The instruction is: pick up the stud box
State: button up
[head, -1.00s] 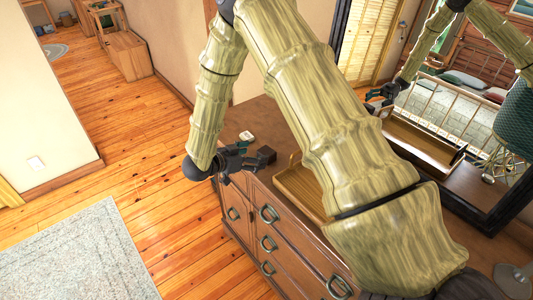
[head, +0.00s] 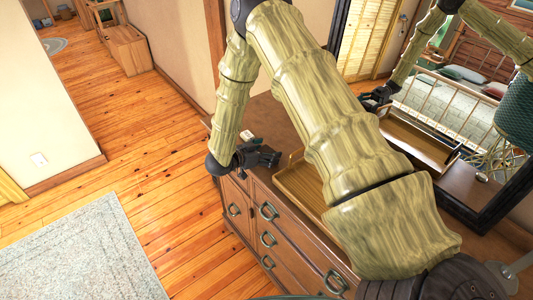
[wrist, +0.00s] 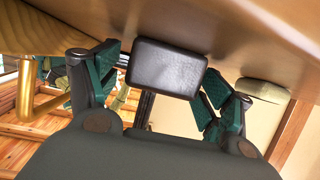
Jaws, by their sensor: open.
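The stud box looks to be the small black box with a textured, leather-like face (wrist: 165,68) in the wrist view. It sits against the dresser top (wrist: 215,25), between the green-padded fingers of my gripper (wrist: 160,85). The fingers are open, one on each side, with a gap seen on the right; contact on the left is unclear. In the head view my gripper (head: 262,157) is low over the left end of the dresser top, and the box cannot be told apart from the dark gripper there.
A wooden tray (head: 298,186) lies right of my gripper, partly behind my arm. A small pale object (head: 247,135) is just behind the gripper; a pale rounded object also shows in the wrist view (wrist: 263,90). A mirror (head: 478,215) stands along the dresser's back.

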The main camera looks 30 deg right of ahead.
jog(key=c, duration=1.1)
